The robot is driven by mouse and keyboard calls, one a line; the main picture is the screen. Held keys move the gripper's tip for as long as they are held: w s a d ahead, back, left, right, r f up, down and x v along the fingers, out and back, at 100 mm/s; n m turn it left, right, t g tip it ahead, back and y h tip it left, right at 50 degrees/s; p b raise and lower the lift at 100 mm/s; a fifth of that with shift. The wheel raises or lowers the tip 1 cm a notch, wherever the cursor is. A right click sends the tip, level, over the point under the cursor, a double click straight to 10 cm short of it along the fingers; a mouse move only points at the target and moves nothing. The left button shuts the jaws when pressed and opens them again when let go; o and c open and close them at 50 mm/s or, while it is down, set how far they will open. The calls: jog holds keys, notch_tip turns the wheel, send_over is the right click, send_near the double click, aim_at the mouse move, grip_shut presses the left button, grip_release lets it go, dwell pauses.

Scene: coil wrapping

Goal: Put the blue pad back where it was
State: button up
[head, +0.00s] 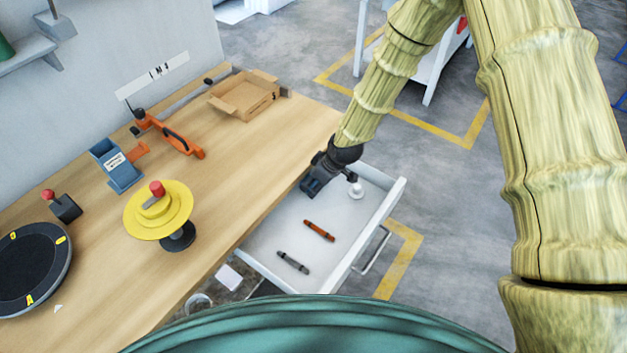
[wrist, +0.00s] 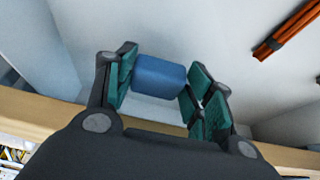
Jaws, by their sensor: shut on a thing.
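The blue pad (wrist: 158,77) sits between the two teal-lined fingers of my gripper (wrist: 160,92) in the wrist view. The gripper is shut on it, touching it from both sides. In the head view my gripper (head: 314,184) is over the back part of an open white drawer (head: 272,242), close to the table edge. The pad cannot be told apart from the dark gripper there. I cannot tell whether the pad touches the drawer floor.
An orange tool (head: 319,231) and a dark tool (head: 293,263) lie in the drawer, with a small white round piece (head: 356,190) near its far corner. The wooden table (head: 240,170) bears a yellow spool stand (head: 158,212), a blue dispenser (head: 117,165) and an open cardboard box (head: 245,97).

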jog(key=shift+w+a+f, duration=0.15)
jog(key=shift+a+f, duration=0.05)
jog(key=shift+a, duration=0.1)
jog(key=shift+w+a+f, duration=0.15)
jog(key=shift+w+f, duration=0.55)
jog(key=shift+f, duration=0.15)
jog(key=shift+s+r, duration=0.15)
jog(key=shift+s, duration=0.15)
jog(key=o, duration=1.1)
jog(key=shift+w+f, duration=0.2)
jog(key=shift+c, duration=0.2)
jog(key=shift+s+r, duration=0.1)
